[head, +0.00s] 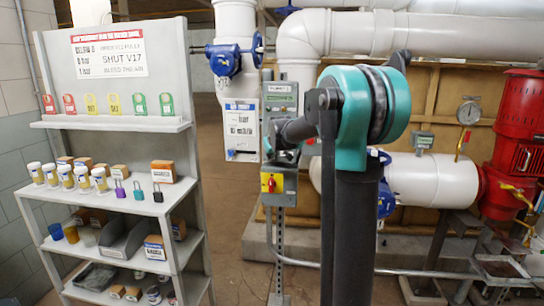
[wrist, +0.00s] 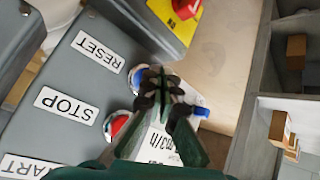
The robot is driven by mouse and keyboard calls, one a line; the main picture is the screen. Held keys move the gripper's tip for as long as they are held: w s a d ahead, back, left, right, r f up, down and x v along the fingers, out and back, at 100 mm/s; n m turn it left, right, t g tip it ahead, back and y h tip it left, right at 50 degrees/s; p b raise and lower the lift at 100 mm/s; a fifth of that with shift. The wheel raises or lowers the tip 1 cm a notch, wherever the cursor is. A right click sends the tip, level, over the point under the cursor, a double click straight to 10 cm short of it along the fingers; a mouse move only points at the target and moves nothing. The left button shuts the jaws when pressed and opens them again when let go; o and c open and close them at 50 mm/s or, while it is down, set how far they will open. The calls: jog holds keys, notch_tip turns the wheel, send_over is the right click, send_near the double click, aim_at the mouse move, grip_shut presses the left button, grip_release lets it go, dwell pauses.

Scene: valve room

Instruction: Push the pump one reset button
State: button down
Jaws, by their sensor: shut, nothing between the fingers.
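In the wrist view a grey control box carries an upside-down RESET label (wrist: 98,51) with a blue button (wrist: 138,78) beside it. My gripper (wrist: 163,88) is shut and empty, its fingertips next to the blue button and overlapping its edge. I cannot tell whether they touch it. A red button (wrist: 117,124) sits beside the STOP label (wrist: 67,104), close to one finger. A START label, partly cut off, is at the lower left. In the head view the grey-green control box (head: 280,97) stands on a post, its lower part hidden behind my arm.
A yellow switch box (head: 271,183) with a red knob is mounted below the control box; it also shows in the wrist view (wrist: 180,20). A stocked shelf (head: 185,195) stands at the left. White pipes (head: 437,178) and a red unit fill the right. Floor between shelf and post is clear.

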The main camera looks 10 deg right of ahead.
jog(key=shift+s+a, duration=0.1)
jog(key=shift+s, duration=0.3)
jog(key=shift+s+a, duration=0.25)
jog(key=shift+s, duration=0.55)
jog(key=shift+s+a, duration=0.3)
jog(key=shift+s, duration=0.45)
jog(key=shift+s+a, duration=0.25)
jog(key=shift+s, duration=0.55)
jog(key=s+d+f+m+g, duration=0.1)
jog(key=s+f, duration=0.7)
jog(key=s, duration=0.5)
jog(key=s+d+f+m+g, duration=0.1)
jog(key=s+d+f+g, duration=0.1)
jog(key=s+f, duration=0.6)
jog(key=s+d+f+m+g, duration=0.1)
jog(key=s+f, duration=0.7)
jog(key=s, duration=1)
jog(key=shift+s+d+m+g, duration=0.2)
jog(key=shift+s+m+g, duration=0.15)
jog(key=shift+g, duration=0.25)
